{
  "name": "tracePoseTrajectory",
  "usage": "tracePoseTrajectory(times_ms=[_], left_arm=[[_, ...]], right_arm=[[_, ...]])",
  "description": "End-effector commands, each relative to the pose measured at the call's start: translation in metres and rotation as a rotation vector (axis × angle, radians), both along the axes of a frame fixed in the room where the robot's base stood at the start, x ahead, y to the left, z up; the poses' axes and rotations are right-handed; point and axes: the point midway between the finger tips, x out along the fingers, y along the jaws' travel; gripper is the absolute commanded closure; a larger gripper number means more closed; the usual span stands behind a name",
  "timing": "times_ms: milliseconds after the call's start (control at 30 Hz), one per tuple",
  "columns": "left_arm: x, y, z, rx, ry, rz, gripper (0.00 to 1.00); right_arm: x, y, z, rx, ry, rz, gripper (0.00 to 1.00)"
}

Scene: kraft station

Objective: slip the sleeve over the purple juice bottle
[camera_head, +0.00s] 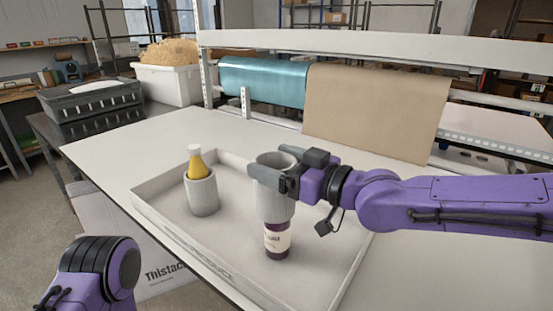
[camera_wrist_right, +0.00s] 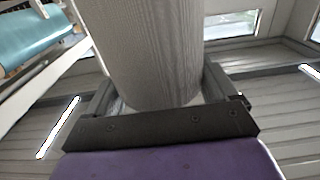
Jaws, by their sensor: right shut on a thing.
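The purple juice bottle (camera_head: 277,242) stands upright in the white tray (camera_head: 322,290), with a cream label on its dark body. A grey sleeve (camera_head: 272,208) is around its upper part, and the bottle's lower part shows below the sleeve. The bottle's top is hidden. My right gripper (camera_head: 287,180) is shut on the sleeve near its upper rim, coming from the right. In the right wrist view the sleeve (camera_wrist_right: 150,50) fills the space between the fingers. My left arm shows at the lower left, but its gripper is out of view.
A yellow bottle with a white cap (camera_head: 196,163) stands inside another grey sleeve (camera_head: 203,194) at the tray's left. Behind the tray are teal (camera_head: 262,80) and brown paper rolls (camera_head: 375,112). Black crates (camera_head: 95,108) and a white bin (camera_head: 168,84) stand at the back left.

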Motion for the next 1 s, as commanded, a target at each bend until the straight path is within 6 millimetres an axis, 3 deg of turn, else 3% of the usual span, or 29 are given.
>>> tracePoseTrajectory(times_ms=[1000], left_arm=[[0.000, 0.000, -0.065, 0.000, 0.000, 0.000, 0.37]], right_arm=[[0.000, 0.000, -0.087, -0.001, 0.001, -0.001, 0.23]])
